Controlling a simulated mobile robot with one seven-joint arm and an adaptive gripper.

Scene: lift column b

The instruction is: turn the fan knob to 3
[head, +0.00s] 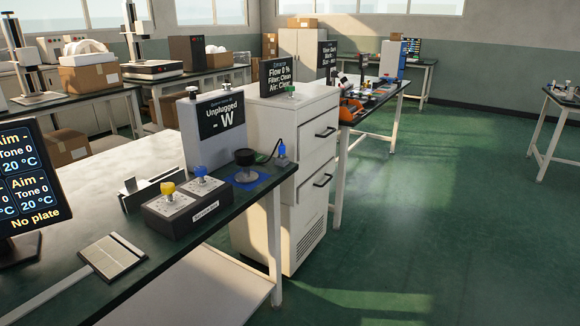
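No knob in the head view carries a readable fan label. A small green knob (291,90) sits on top of the white cabinet (262,150), beside a dark display (275,74) that reads "Flow 0 %", "Filter: Clean" and "Air: Clear". A dark control box (185,210) on the near table carries a yellow knob (168,188) and a blue knob (200,170). The scale marks around these knobs are too small to read. My gripper is not in view.
The near table (95,265) also bears a grey unit (203,145) reading "Unplugged", a black round device on a blue mat (262,187), and a monitor (25,180). Another table (385,107) stands behind the white cabinet.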

